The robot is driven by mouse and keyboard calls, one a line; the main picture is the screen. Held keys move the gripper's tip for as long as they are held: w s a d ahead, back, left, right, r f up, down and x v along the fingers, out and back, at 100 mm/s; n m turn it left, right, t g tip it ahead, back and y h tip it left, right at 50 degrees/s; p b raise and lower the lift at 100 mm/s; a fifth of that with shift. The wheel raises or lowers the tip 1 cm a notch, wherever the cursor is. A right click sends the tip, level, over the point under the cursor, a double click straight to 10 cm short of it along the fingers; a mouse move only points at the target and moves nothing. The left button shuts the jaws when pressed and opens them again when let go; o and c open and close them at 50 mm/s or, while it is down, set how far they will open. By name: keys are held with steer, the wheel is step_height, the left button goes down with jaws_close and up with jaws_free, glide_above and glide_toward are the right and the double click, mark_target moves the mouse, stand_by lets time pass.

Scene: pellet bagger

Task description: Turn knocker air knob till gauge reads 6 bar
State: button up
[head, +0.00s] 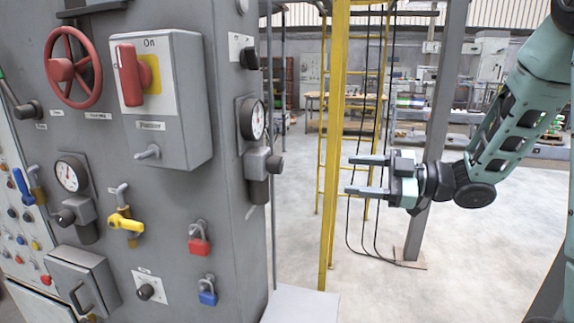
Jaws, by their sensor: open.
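A round white gauge (252,119) is on the right side face of the grey cabinet, with a regulator below it and its dark knob (274,164) sticking out to the right. A second gauge (70,175) is on the front face, with a dark knob (65,217) on the regulator below it. The labels are too small to read, so I cannot tell which knob is the knocker air one. The gauge readings are also unclear. My gripper (352,175) is open and empty, pointing left, well to the right of the cabinet and touching nothing.
The grey cabinet (225,245) also carries a red handwheel (73,67), a red-handled switch box (180,120), a yellow valve handle (125,223) and red and blue padlocks. A yellow post (334,130) stands between cabinet and gripper in the picture. Open floor lies to the right.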

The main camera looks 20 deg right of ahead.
steer(key=s, duration=0.1)
steer(key=p, duration=0.6)
glide_toward(282, 165)
steer(key=shift+y, duration=0.4)
steer(key=x, duration=0.8)
steer(key=shift+w+a+f, duration=0.15)
steer(key=shift+w+f, duration=0.05)
steer(key=shift+w, duration=0.1)
steer(key=shift+w+a+f, duration=0.15)
steer(key=shift+w+a, duration=0.15)
steer(key=shift+a, duration=0.1)
steer(key=c, duration=1)
